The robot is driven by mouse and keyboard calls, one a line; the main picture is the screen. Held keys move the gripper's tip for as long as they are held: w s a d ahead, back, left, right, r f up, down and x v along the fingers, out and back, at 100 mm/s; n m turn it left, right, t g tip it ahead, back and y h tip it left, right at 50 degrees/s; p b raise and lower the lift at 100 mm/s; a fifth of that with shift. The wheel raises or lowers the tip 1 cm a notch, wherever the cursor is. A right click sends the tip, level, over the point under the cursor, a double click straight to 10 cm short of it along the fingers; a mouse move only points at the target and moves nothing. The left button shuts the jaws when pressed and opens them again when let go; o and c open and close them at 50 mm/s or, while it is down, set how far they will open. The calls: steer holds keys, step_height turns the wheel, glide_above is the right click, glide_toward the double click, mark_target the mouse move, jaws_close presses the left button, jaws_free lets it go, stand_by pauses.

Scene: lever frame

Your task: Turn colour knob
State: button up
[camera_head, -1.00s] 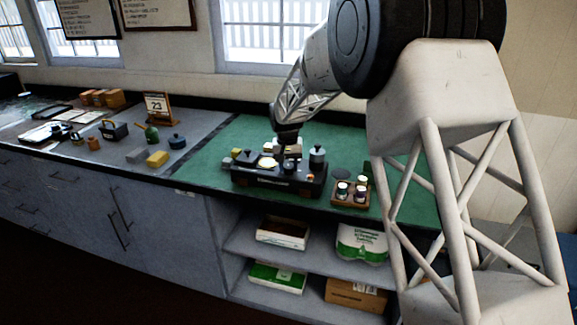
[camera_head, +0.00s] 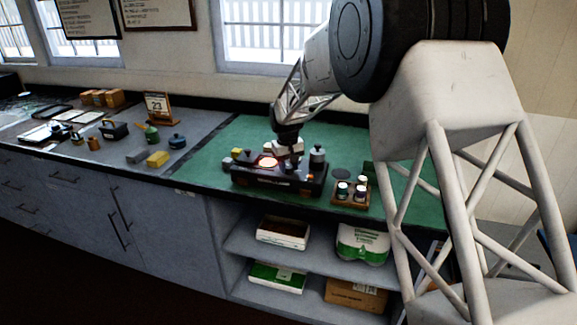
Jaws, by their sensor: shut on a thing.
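The black lever frame (camera_head: 278,183) sits on the green mat of the bench. A round disc (camera_head: 267,162) on its top glows pinkish orange. My gripper (camera_head: 291,159) points down onto the frame's top, just right of the glowing disc. It is shut on the colour knob, which is small and mostly hidden by the fingers. A grey cylinder (camera_head: 317,155) stands at the frame's right end, apart from my gripper. A small yellow piece (camera_head: 236,152) is at its left end.
A wooden rack (camera_head: 350,193) with several small jars stands right of the frame. A yellow block (camera_head: 157,159), a blue pot (camera_head: 177,141) and a date stand (camera_head: 157,107) are on the grey bench to the left. Open shelves (camera_head: 250,247) holding boxes are below.

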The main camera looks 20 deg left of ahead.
mark_target(288, 166)
steer(key=o, duration=0.9)
steer(key=shift+s+a+r, duration=0.1)
steer(key=shift+a+r, duration=0.05)
steer(key=shift+r, duration=3.8)
